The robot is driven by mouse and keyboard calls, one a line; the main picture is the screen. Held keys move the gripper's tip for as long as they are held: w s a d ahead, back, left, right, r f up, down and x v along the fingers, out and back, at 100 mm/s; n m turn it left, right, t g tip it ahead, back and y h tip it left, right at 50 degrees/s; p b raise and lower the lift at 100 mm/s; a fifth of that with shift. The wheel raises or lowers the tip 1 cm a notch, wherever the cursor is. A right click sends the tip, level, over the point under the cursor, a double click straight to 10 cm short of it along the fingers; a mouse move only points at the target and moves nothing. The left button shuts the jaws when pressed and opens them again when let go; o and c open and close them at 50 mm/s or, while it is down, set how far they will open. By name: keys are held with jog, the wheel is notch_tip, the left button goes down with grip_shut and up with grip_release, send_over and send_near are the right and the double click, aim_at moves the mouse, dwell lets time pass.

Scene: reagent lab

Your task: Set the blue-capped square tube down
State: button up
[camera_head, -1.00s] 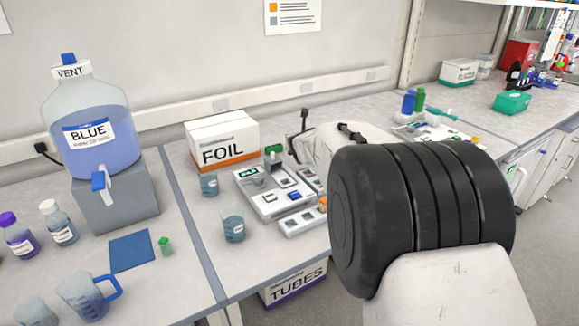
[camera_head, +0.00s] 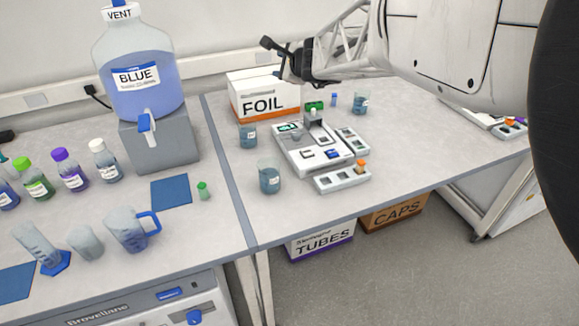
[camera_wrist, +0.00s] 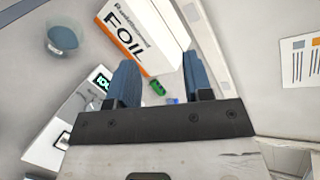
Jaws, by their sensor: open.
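A small blue-topped tube (camera_head: 334,99) stands on the bench behind the device (camera_head: 300,153), right of the foil box. Its shape is too small to make out. A small blue patch (camera_wrist: 172,100) beside a green cap (camera_wrist: 157,87) in the wrist view may be the same tube. My gripper (camera_head: 272,60) is open and empty above the foil box (camera_head: 262,98). In the wrist view my gripper (camera_wrist: 160,75) has its two blue-grey fingers apart, with the foil box and bench beyond them.
The green-capped piece (camera_head: 313,107) sits at the device's back. Beakers stand at left (camera_head: 247,134), in front (camera_head: 269,176) and at right (camera_head: 361,101). A small rack (camera_head: 342,179) lies in front. The blue dispenser bottle (camera_head: 138,70) stands at left.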

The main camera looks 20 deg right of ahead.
jog(key=s+a+n+g+y, duration=0.1)
jog(key=s+a+n+g, duration=0.2)
jog(key=s+a+n, duration=0.45)
jog(key=s+a+n+g+y, duration=0.1)
jog(key=s+a+n+g, duration=0.3)
jog(key=s, duration=0.7)
jog(key=s+f+n+g+h, duration=0.2)
jog(key=s+n, duration=0.3)
jog(key=s, duration=0.6)
jog(key=s+f+n+g+h, duration=0.1)
jog(key=s+f+n+h, duration=0.2)
jog(key=s, duration=0.7)
jog(key=shift+s+d+f+n+g, duration=0.25)
jog(key=shift+s+d+n+g, duration=0.15)
jog(key=shift+n, duration=0.45)
